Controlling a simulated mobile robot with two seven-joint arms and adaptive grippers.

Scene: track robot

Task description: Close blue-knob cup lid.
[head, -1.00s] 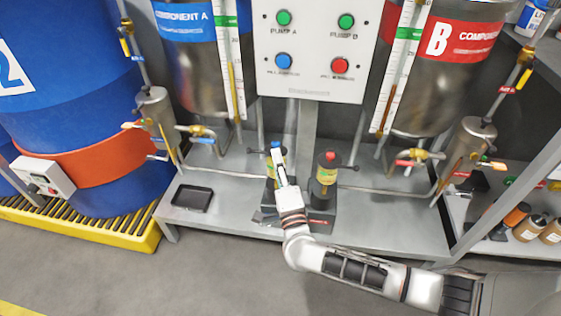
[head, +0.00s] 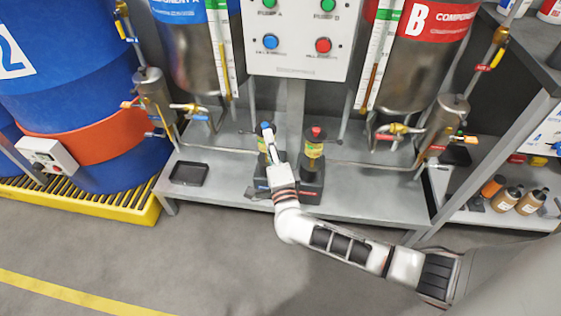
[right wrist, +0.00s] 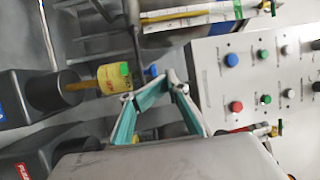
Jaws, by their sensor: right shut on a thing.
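The blue knob (head: 266,126) of the cup lid shows at the top of the left cup (head: 262,145), which has a yellow label and stands on a black base. My right gripper (head: 271,141) reaches up to it from the front and covers part of the cup. In the right wrist view the teal-padded fingers (right wrist: 150,88) are shut around the blue knob (right wrist: 152,71), beside the yellow-labelled cup (right wrist: 110,77). I cannot tell how the lid sits on the cup's rim. My left gripper is not in view.
A similar cup with a red knob (head: 316,132) stands close on the right. A control panel (head: 295,38) hangs behind, between two steel tanks with pipes and valves. A black tray (head: 189,174) lies on the grey bench (head: 225,182), with bare bench around it.

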